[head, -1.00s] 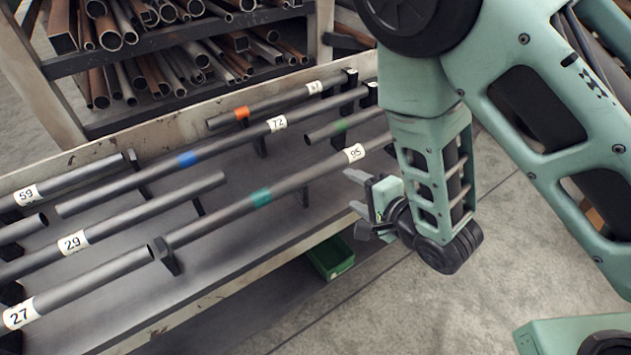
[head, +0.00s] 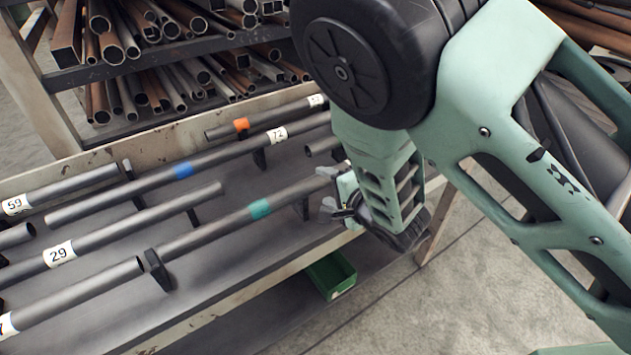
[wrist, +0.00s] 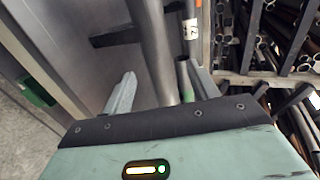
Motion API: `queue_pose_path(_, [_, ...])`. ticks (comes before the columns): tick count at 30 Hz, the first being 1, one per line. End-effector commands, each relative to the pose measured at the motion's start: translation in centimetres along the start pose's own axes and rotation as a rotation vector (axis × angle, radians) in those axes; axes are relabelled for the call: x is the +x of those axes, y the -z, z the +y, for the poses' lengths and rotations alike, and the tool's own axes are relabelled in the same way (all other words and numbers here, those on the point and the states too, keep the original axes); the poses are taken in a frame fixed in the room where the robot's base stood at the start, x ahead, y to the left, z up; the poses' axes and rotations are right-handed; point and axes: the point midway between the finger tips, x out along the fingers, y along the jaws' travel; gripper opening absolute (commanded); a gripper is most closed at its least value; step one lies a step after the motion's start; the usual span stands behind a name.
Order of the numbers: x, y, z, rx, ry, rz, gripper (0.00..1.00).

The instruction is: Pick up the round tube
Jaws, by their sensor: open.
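Several dark grey round tubes lie on the bench; which one is meant, I cannot tell. The teal-banded tube (head: 225,226) is nearest my gripper (head: 331,194). My gripper is open and empty, at the right end of that tube, and hides part of it. In the wrist view, my gripper's fingers (wrist: 160,86) lie to either side of a long tube (wrist: 155,50). I cannot tell whether that tube is at fingertip depth. The tube labelled 72 (head: 125,190) lies behind, with a blue band. The tube labelled 29 (head: 145,217) lies to the left.
Dark upright supports (head: 157,270) hold the tubes above the bench top (head: 225,275). A rack of loose pipes (head: 75,62) stands behind. A green bin (head: 331,275) sits below the bench's front edge. The floor at the right is clear.

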Motion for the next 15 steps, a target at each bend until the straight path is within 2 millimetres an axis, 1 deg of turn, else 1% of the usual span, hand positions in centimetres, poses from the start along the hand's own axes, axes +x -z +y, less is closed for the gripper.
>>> queue_pose_path(3, [1.6, -0.1, 0.0, -0.005, -0.001, -0.001, 0.59])
queue_pose_path(7, [3.0, -0.1, 0.1, -0.002, -0.001, 0.0, 0.59])
queue_pose_path(10, [3.4, -0.1, 0.1, 0.0, 0.0, 0.001, 0.59])
queue_pose_path(15, [3.4, 0.0, 0.1, 0.001, 0.0, 0.001, 0.59])
